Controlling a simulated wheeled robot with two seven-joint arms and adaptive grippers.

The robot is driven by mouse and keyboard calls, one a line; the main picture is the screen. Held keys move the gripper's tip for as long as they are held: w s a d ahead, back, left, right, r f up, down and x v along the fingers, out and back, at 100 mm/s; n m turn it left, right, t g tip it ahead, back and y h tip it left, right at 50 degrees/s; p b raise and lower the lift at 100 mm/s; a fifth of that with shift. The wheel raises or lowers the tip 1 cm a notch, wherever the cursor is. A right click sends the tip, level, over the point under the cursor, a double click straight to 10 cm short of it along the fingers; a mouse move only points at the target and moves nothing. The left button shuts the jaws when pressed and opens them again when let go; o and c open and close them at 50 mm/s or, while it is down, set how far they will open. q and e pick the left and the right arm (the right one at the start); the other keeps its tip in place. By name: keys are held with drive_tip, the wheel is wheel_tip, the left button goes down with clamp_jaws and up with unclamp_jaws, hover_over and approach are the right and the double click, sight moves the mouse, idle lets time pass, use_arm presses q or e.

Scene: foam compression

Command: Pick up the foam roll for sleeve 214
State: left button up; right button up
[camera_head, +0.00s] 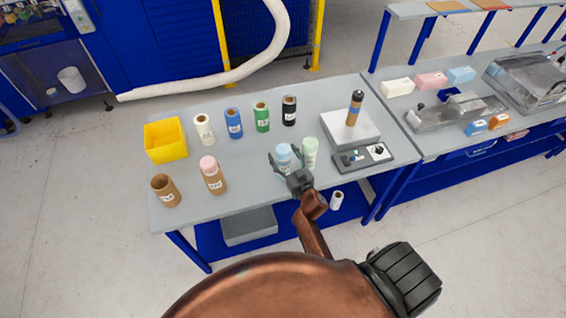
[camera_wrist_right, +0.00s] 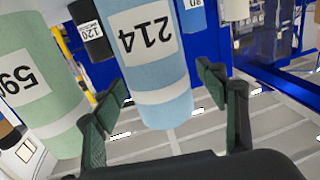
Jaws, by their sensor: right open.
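The light blue foam roll (camera_head: 284,156) stands upright near the front of the grey table. In the right wrist view the roll (camera_wrist_right: 152,75) bears a white label reading 214, shown upside down. My right gripper (camera_head: 285,166) is open, with its fingers on either side of this roll. My left gripper is not in view.
A pale green roll (camera_head: 310,152) stands close beside the blue one. Several other rolls, including a black one (camera_head: 289,110), stand behind. A yellow bin (camera_head: 166,140) is at the left.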

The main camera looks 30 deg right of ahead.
drive_tip(key=c, duration=1.2)
drive_tip(key=shift+c, duration=0.2)
drive_tip(key=shift+r, duration=0.1)
